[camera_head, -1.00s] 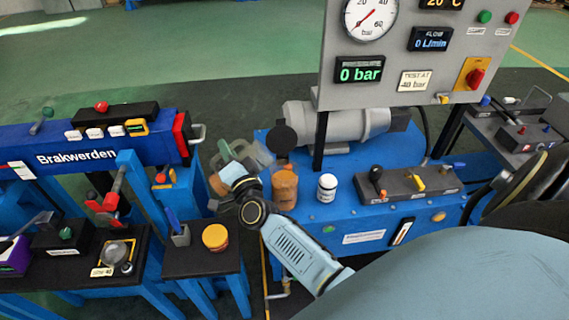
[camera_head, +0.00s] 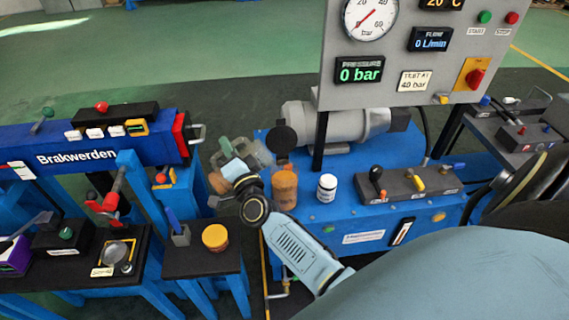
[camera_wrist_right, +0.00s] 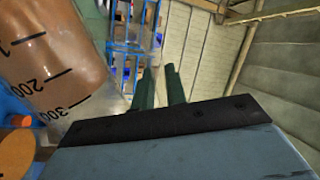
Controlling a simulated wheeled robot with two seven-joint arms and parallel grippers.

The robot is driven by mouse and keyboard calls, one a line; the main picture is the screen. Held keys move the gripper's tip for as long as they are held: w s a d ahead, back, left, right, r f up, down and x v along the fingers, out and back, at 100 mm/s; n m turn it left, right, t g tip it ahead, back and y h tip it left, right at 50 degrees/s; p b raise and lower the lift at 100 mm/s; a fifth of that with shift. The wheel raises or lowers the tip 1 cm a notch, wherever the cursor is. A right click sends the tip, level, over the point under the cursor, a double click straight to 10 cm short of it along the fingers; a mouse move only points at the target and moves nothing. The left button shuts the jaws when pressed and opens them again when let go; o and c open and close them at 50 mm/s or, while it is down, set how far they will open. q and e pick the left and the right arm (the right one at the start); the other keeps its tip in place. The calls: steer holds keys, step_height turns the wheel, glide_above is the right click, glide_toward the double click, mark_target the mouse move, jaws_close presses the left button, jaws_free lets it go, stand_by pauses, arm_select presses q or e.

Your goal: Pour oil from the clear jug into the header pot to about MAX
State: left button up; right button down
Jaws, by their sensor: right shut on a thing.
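The clear jug (camera_head: 262,152) is tilted, with its clear end towards the header pot; brown oil shows at its left. My right gripper (camera_head: 231,155) is shut on the jug, left of the pot; the exact grip is partly hidden. In the right wrist view the jug's graduated wall and brown oil (camera_wrist_right: 50,55) fill the left side, beside the gripper's green fingers (camera_wrist_right: 160,87). The header pot (camera_head: 284,188) stands upright on the blue unit and looks brown with oil. Its MAX mark and any oil stream cannot be made out. My left gripper is not in view.
A dark round disc (camera_head: 285,138) stands just behind the pot. The grey motor (camera_head: 345,122) and gauge panel (camera_head: 420,60) are behind.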

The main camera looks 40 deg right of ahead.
steer(key=shift+s+d+r+m, duration=0.15)
steer(key=shift+d+r+m, duration=0.25)
steer(key=shift+r+m, duration=0.25)
stand_by(1.0)
steer(key=shift+f, duration=0.2)
